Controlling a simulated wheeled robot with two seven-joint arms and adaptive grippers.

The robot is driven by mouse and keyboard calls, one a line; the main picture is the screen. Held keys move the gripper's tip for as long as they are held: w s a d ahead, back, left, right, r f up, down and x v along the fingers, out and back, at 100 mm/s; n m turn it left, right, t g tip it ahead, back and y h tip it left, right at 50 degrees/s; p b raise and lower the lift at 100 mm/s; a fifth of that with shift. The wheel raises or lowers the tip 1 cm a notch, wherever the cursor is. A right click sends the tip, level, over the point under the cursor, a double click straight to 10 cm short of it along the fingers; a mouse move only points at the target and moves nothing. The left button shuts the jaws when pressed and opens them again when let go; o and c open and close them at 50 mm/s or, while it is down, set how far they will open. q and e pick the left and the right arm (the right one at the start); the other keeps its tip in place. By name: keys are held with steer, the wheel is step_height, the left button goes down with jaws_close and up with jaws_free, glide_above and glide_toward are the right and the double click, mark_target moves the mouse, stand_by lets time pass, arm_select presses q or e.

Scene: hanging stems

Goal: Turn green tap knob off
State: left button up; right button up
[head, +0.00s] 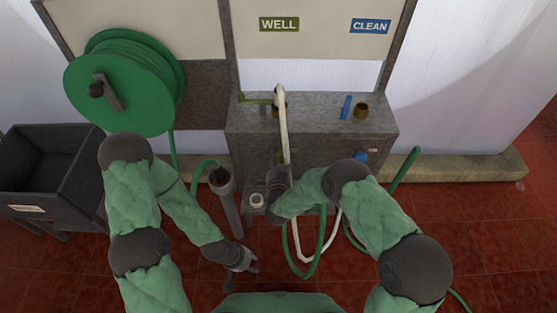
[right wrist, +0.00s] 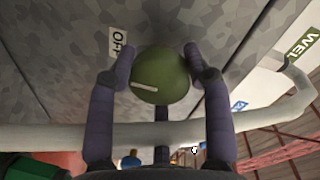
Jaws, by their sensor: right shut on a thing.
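The round green tap knob (right wrist: 165,78) sits on the grey panel in the right wrist view. A short pale line on its face lies nearly level in that view. A white label (right wrist: 117,42), partly hidden and reading "OF", is on the panel beside it. My right gripper (right wrist: 162,52) is shut on the knob, one finger on each side. In the head view my right gripper (head: 278,178) is at the front of the grey cabinet and largely hides the knob. My left gripper (head: 246,262) hangs low over the red floor, away from the cabinet; its fingers are too small to read.
A white hose (head: 284,130) hangs down the cabinet (head: 320,128) front, passing close by my right gripper. Green hose loops (head: 306,272) hang below. A blue knob (head: 360,157) is to the right. A green hose reel (head: 122,82) and dark bin (head: 50,165) stand left.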

steer(key=shift+w+d+r+m, duration=0.2)
steer(key=shift+w+r+m, duration=0.15)
steer(key=shift+r, duration=0.15)
steer(key=o, duration=1.2)
steer(key=shift+f, duration=0.1)
steer(key=shift+c, duration=0.2)
steer(key=shift+s+f, duration=0.15)
steer(key=shift+s, duration=0.1)
steer(key=shift+s+f, duration=0.1)
steer(key=shift+s, duration=0.1)
steer(key=s+r, duration=0.1)
steer(key=s, duration=1)
steer(key=shift+s+r, duration=0.15)
steer(key=shift+s, duration=0.05)
